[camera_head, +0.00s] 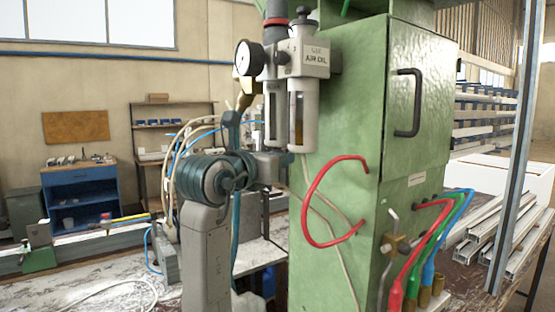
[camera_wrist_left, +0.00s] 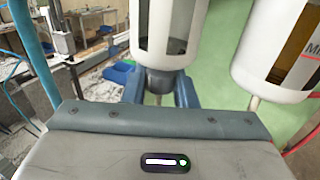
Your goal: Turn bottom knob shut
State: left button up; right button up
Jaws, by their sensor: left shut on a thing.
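The air unit (camera_head: 290,60) hangs on the green cabinet's left side, with a gauge and two clear-windowed bowls. In the left wrist view, the bottom knob (camera_wrist_left: 159,82) is a small dark grey piece under the nearer bowl (camera_wrist_left: 165,35). My left gripper (camera_wrist_left: 160,92) has its blue fingers on both sides of this knob, shut on it from below the bowl. In the head view, my left gripper (camera_head: 275,166) is under the left bowl (camera_head: 274,115) and hides the knob. The second bowl (camera_head: 302,115) stands to the right, clear of the fingers. My right gripper is not in view.
The green cabinet (camera_head: 345,110) is close on the right of my left gripper. A red hose (camera_head: 312,205) loops from its side. Red, green and blue hoses (camera_head: 430,235) hang at its lower right. A workbench (camera_head: 85,280) lies to the left.

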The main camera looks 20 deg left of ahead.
pick_arm(q)
jog(key=shift+r, duration=0.2)
jog(key=o, duration=1)
jog(key=shift+f, duration=0.1)
jog(key=shift+c, duration=0.2)
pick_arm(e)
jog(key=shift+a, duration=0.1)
pick_arm(q)
jog(key=shift+s, duration=0.1)
jog(key=shift+s+a+f+b, duration=0.1)
jog(key=shift+s+a+b, duration=0.05)
jog(key=shift+s+b, duration=0.2)
jog(key=b+v, duration=0.3)
jog(key=v, duration=0.7)
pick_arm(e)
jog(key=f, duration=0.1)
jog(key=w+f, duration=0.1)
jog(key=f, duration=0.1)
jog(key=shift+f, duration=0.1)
pick_arm(q)
jog(key=shift+o, duration=0.2)
